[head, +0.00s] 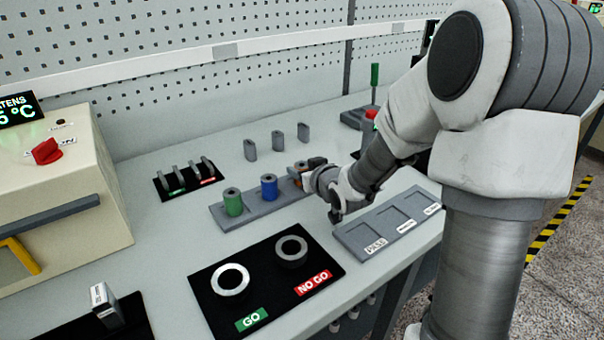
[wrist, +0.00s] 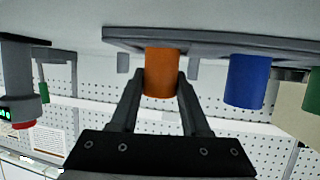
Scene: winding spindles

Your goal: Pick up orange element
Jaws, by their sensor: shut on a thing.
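The orange element (wrist: 162,70) is a cylinder that shows in the wrist view, at the grey spindle tray (wrist: 215,44). My gripper (wrist: 161,84) has a finger on each side of it and is shut on it. In the head view my gripper (head: 318,172) is at the right end of the tray (head: 240,218), and only a sliver of orange (head: 297,182) shows. The wrist picture looks upside down. I cannot tell whether the element still touches the tray.
A blue spindle (head: 269,187) and a green spindle (head: 233,203) stand on the tray to the left. A black GO / NO GO mat (head: 262,285) with two rings lies in front. A grey labelled tray (head: 358,240) is at right, its compartments empty.

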